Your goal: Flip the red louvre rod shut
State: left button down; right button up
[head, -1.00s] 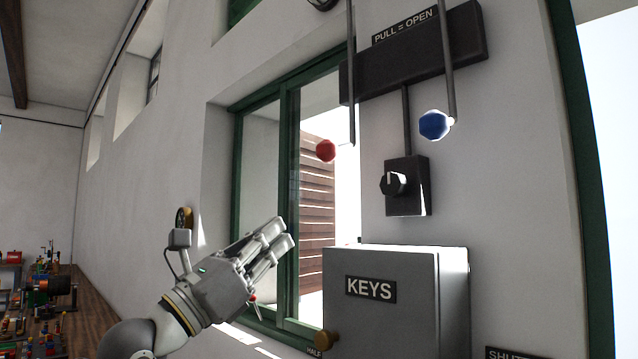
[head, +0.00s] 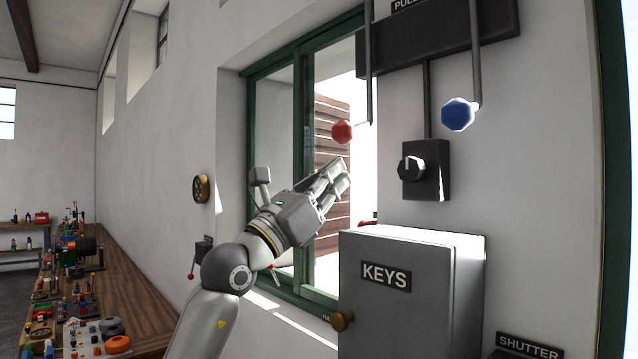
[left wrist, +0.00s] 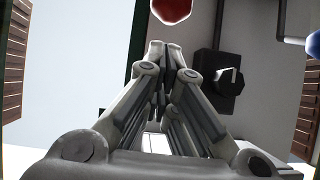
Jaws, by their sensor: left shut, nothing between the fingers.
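The red knob (head: 342,132) hangs at the end of a thin grey rod (head: 368,60) in front of the green-framed window. It also shows at the top of the left wrist view (left wrist: 171,10). My left gripper (head: 341,172) is shut and empty, just below the red knob, its fingers pointing up and right. In the left wrist view its fingertips (left wrist: 163,52) stay visibly apart from the knob. A blue knob (head: 458,114) hangs on a second rod to the right, partly visible in the left wrist view (left wrist: 314,45). My right gripper is not in view.
A grey KEYS box (head: 410,300) with a brass knob stands out from the wall at lower right. A black dial switch (head: 425,170) is above it. The green window frame (head: 300,150) is behind my gripper. A cluttered wooden bench (head: 140,300) runs along the left.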

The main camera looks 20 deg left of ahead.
aim_at(334, 129)
pick_arm(q)
notch_tip(334, 129, up, 2)
jog(key=shift+w+d+r+p, duration=0.1)
jog(key=shift+p, duration=0.3)
notch_tip(334, 129, up, 11)
jog(key=p, duration=0.4)
jog(key=shift+p, duration=0.35)
